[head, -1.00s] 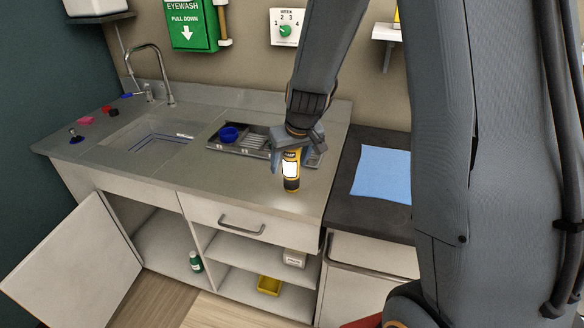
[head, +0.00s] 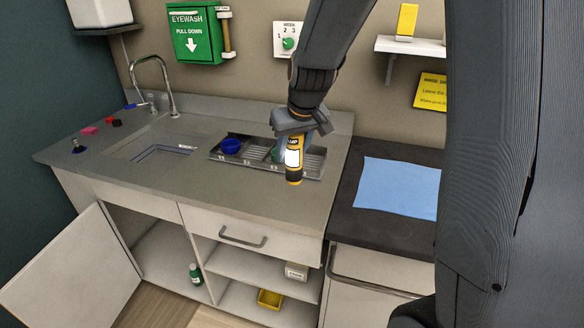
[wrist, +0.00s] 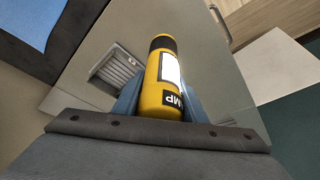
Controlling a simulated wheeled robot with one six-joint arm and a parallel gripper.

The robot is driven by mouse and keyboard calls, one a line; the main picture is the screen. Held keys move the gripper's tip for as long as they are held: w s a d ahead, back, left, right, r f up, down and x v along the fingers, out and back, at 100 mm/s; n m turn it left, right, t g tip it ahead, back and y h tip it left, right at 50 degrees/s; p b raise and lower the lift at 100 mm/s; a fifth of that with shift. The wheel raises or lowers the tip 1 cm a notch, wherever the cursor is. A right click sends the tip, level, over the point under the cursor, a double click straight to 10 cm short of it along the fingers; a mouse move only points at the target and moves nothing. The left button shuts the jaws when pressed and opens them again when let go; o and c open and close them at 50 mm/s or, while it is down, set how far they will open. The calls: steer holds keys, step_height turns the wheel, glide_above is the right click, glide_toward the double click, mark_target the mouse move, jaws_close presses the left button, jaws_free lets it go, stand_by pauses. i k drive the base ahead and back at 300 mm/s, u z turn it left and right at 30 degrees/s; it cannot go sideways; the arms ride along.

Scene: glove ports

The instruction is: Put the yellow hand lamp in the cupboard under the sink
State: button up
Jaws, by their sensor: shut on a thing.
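The yellow hand lamp (head: 294,160) has black ends and a white label. My gripper (head: 291,143) is shut on it and holds it upright above the counter, in front of the drying tray. In the wrist view the lamp (wrist: 168,75) sits between the blue finger pads. The cupboard under the sink (head: 160,250) is at the lower left, with its door (head: 75,272) swung open to the left. A green bottle (head: 195,274) stands inside toward the right. The cupboard's left interior is partly hidden by the door.
The sink (head: 160,145) has a tall tap (head: 165,80). A metal tray (head: 235,160) holds a blue bowl (head: 231,146). A closed drawer (head: 245,232) is above open shelves with a yellow bin (head: 269,299) and a white box (head: 296,271). A blue cloth (head: 397,187) lies right.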

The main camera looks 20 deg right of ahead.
mark_target(173, 268)
steer(key=z, duration=2.65)
steer(key=k, duration=1.85)
steer(key=u, duration=2.75)
